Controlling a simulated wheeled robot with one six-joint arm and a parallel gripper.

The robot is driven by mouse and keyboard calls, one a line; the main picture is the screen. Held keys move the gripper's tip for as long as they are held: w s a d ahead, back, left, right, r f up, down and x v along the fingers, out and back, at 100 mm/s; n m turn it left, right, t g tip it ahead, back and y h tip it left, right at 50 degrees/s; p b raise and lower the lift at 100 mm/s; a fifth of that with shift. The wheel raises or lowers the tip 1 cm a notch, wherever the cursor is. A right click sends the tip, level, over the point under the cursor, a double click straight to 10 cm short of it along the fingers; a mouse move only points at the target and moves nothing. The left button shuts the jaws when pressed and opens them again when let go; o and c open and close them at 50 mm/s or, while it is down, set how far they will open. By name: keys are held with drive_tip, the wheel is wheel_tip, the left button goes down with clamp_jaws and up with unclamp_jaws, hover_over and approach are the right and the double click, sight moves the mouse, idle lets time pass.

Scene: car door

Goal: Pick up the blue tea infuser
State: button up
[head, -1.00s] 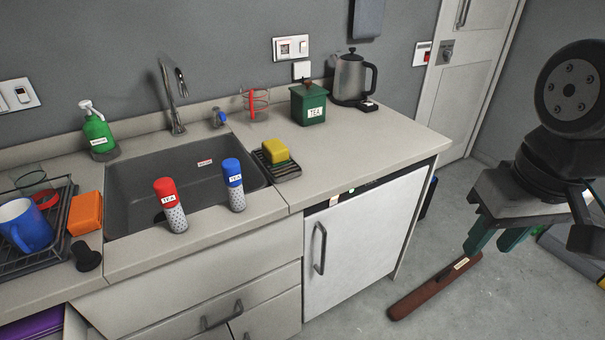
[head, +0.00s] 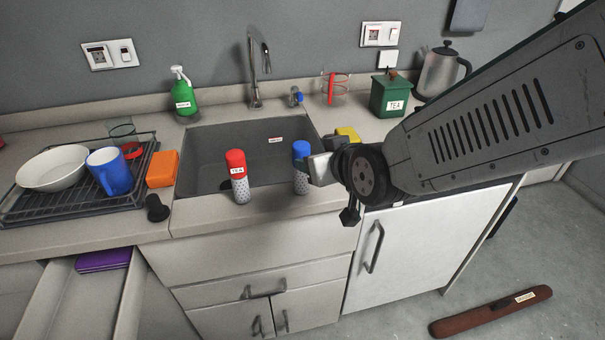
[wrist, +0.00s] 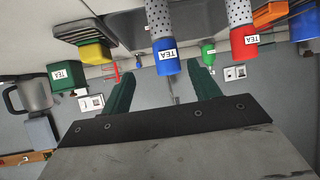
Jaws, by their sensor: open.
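The blue tea infuser (head: 301,150) has a blue cap with a TEA label and a speckled lower body. It stands upright on the counter at the sink's front edge, partly covered by my arm in the head view. My gripper (wrist: 163,72) has green fingers spread wide. In the upside-down wrist view, the blue infuser (wrist: 167,55) appears between the fingertips, with its cap toward the gripper. The fingers are not shut on it, and I cannot tell how far off it is. The matching red tea infuser (head: 238,175) stands to its left.
The sink (head: 210,160) lies behind the infusers. A yellow sponge (head: 347,134) and green tea box (head: 390,95) are to the right. An orange sponge (head: 162,168), black stopper (head: 157,208) and rack with a blue mug (head: 110,172) are to the left.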

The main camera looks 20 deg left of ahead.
sight(301, 155)
drive_tip(key=x, duration=0.8)
drive_tip(key=shift+s+a, duration=0.15)
drive_tip(key=shift+a, duration=0.35)
drive_tip(key=c, duration=1.1)
drive_tip(key=shift+r, duration=0.2)
